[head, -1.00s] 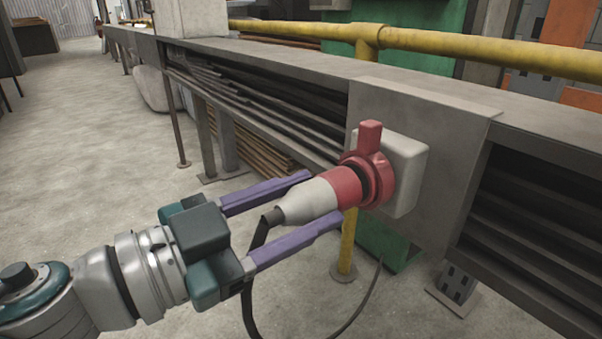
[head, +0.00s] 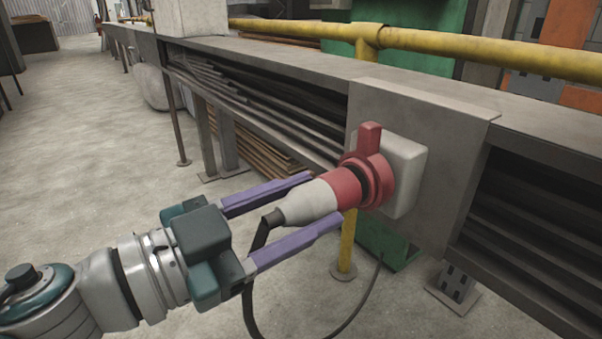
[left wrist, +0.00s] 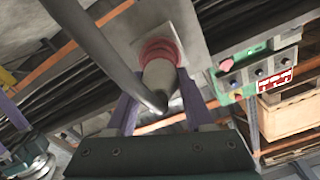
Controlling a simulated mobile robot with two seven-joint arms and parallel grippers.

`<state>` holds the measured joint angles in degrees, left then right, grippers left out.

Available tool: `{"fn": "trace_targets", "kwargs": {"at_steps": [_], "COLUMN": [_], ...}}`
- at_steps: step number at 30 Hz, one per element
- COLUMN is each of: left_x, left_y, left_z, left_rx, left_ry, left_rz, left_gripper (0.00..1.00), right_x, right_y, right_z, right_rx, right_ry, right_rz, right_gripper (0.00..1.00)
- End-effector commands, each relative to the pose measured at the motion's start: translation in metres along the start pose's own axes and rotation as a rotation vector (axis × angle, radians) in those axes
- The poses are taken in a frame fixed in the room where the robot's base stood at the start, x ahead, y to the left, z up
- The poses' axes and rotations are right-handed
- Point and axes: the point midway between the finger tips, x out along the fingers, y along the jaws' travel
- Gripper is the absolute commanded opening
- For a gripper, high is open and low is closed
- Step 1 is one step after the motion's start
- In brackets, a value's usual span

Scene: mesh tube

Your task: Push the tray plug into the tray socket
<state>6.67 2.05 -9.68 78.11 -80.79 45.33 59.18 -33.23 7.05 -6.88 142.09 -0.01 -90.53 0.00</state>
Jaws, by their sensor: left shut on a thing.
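The tray plug (head: 312,202) has a pale grey body, a red front collar and a dark cable from its rear. Its front is at the mouth of the red tray socket (head: 377,178), in line with it; a narrow dark band shows between the red parts. How deep the plug sits is hidden. The socket is on a pale box, its red lid standing up. My left gripper (head: 328,199) has its purple fingers on both sides of the plug and is shut on it. The plug (left wrist: 158,78) also shows in the left wrist view. My right gripper (left wrist: 12,112) seems partly visible there.
A long grey cable tray (head: 300,62) runs behind, with dark cables inside. A yellow pipe (head: 460,50) runs above it, and a yellow post (head: 347,245) stands below. The plug's cable hangs in a loop (head: 350,315). The floor at left is clear.

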Motion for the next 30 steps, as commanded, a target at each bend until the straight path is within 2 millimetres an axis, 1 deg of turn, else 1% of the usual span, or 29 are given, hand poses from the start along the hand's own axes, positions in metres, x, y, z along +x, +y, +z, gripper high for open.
{"fn": "trace_targets", "kwargs": {"at_steps": [18,19,28,30], "left_x": [0.012,0.012,0.011,0.011], "left_y": [0.0,0.0,0.0,0.0], "left_z": [-0.001,-0.001,0.0,0.0], "left_rx": [-0.002,-0.002,-0.001,-0.001], "left_ry": [0.003,0.003,0.002,0.001], "left_rz": [-0.001,-0.001,-0.001,-0.001], "left_gripper": [0.04,0.54,0.87,0.88], "right_x": [0.001,0.001,0.001,0.001], "right_y": [-0.001,-0.001,-0.001,-0.001], "right_z": [0.0,0.0,0.0,0.0], "right_rx": [0.004,0.004,0.005,0.005], "right_ry": [0.0,0.0,0.0,0.0], "right_rz": [-0.003,-0.003,-0.004,-0.004], "right_gripper": [0.79,0.79,0.79,0.79]}}
